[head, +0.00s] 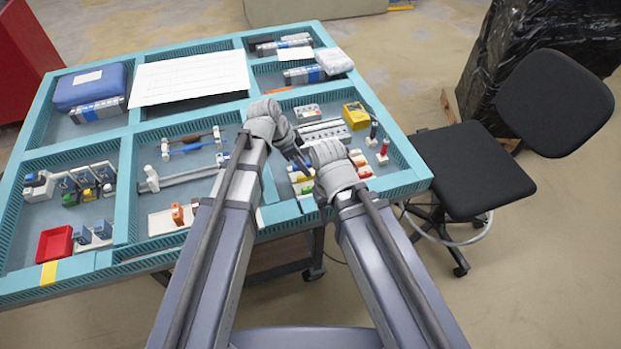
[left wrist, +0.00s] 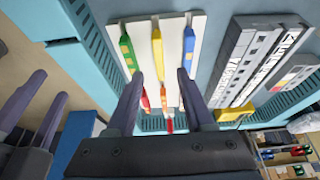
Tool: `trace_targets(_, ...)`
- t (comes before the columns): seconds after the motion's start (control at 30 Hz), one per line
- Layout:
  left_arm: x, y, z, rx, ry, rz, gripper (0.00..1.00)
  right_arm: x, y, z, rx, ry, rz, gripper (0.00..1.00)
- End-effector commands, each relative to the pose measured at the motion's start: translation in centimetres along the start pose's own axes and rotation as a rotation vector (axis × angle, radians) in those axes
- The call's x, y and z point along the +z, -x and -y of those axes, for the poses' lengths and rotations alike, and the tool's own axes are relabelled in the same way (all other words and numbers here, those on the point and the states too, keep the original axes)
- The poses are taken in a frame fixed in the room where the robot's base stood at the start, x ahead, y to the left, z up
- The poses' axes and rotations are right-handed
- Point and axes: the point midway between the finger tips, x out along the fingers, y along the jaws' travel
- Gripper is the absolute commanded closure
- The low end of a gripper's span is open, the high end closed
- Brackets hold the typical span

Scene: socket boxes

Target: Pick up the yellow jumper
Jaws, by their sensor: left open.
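The yellow jumper (left wrist: 158,55) stands in the middle of the top row on a white plate (left wrist: 143,27), between a green jumper (left wrist: 127,50) and a blue jumper (left wrist: 189,48). My left gripper (left wrist: 158,88) is open and empty. In the left wrist view its two fingers frame the yellow jumper from either side, and I see no contact. In the head view the left gripper (head: 300,165) is over the jumper area, which the hands partly hide. My right gripper (left wrist: 38,112) is close by, its two fingers apart with nothing between them.
Red and orange pieces stand in the lower row. Grey modules (left wrist: 237,60) and a yellow box (left wrist: 233,113) lie beside the plate. Teal tray walls (left wrist: 98,50) border the compartment. A black chair (head: 470,165) stands right of the table.

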Motion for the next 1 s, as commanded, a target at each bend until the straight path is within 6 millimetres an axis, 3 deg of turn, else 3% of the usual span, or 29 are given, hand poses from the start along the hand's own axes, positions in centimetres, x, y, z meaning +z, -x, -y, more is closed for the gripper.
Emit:
trace_targets(0.4,0.3,-4.8,0.0,0.0,-0.001,0.0,0.47,-0.3,-4.5,0.4,0.0,0.0,0.0,0.5)
trace_targets(0.7,0.1,-5.0,-0.1,0.0,0.0,0.0,0.47,-0.3,-4.6,0.4,0.0,0.0,0.0,0.5)
trace_targets(1.0,0.1,-5.0,-0.1,0.0,0.0,0.0,0.79,-0.3,-4.6,0.4,0.0,0.0,0.0,0.5)
